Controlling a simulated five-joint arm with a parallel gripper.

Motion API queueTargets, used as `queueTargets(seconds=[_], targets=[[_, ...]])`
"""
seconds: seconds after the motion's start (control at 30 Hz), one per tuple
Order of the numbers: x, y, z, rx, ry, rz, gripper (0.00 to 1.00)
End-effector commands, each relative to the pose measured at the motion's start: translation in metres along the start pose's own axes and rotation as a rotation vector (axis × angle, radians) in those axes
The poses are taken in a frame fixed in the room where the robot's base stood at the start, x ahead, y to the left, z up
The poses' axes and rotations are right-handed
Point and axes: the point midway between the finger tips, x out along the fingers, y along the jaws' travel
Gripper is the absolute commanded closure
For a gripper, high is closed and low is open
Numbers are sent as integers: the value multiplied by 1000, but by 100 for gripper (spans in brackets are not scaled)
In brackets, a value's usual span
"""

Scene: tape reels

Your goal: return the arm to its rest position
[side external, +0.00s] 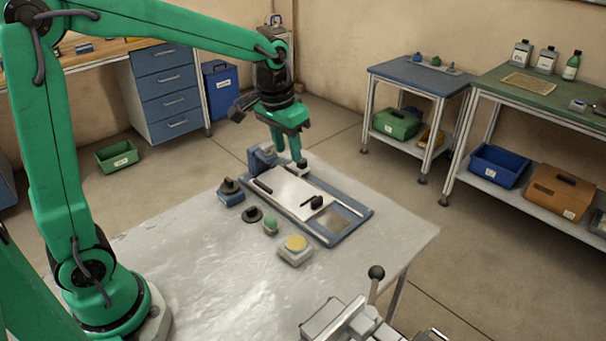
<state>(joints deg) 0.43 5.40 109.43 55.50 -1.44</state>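My green arm reaches from the lower left across the top of the side external view. My gripper (288,156) hangs down over the far end of a blue-framed fixture (325,238) on the metal table (180,260). Its two green fingers appear apart, with nothing clearly held between them. The right fingertip is close to a small dark knob (302,164) on the fixture; whether they touch I cannot tell. The left finger is just right of a blue block (262,157).
Left of the fixture are a blue-and-black part (230,191), a black knob (252,215), a green button (270,227) and a yellow-topped box (296,249). A lever device (352,320) stands at the front edge. The table's left side is clear.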

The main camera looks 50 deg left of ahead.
Motion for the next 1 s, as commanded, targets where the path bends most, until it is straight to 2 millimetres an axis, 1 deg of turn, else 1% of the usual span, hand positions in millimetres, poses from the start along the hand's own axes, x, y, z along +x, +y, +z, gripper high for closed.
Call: queueTargets(seconds=[0.03,0.2,0.5,0.7,1.0], targets=[[-9,0,8,1,18,0,64],[-32,-2,34,3,66,1,64],[-59,-3,82,7,151,2,64],[-69,-4,116,10,207,2,64],[-73,-6,162,15,287,2,64]])
